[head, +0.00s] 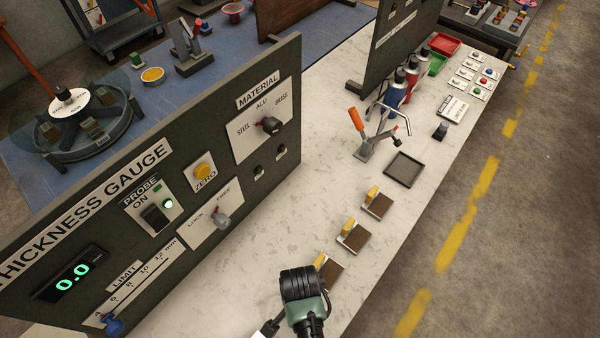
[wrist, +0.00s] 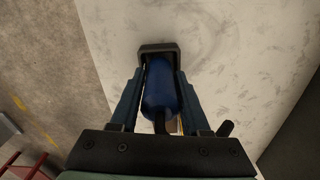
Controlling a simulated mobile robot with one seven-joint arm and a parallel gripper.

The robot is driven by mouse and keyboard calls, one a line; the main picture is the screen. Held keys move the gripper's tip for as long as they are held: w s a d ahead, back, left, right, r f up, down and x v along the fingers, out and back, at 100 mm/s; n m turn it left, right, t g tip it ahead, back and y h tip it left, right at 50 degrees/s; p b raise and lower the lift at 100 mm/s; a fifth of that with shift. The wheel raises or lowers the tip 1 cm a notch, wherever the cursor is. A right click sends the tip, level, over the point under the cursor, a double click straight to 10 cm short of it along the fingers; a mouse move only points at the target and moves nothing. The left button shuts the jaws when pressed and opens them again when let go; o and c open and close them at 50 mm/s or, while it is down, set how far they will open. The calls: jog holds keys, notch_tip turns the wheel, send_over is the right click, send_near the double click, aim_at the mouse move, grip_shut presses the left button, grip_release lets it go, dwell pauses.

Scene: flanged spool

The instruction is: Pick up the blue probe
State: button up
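The blue probe (wrist: 160,92) shows in the wrist view, between the two fingers of my gripper (wrist: 161,72). A black cable or stem comes off its near end. Its far end lies at a dark rounded block (wrist: 158,48) on the pale bench top. I see no clear gap between the fingers and the probe's sides, but I cannot tell whether they press on it. In the head view my own wrist (head: 303,298) is at the bottom middle, and the fingers and probe are hidden there.
A thickness gauge panel (head: 148,205) stands left of my wrist. Wood-topped blocks with yellow parts (head: 352,236) sit right of it, one partly behind my wrist. A black tray (head: 404,169) and an orange-handled clamp (head: 357,124) stand farther back. The bench's right edge drops to the floor.

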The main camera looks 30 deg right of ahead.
grip_shut()
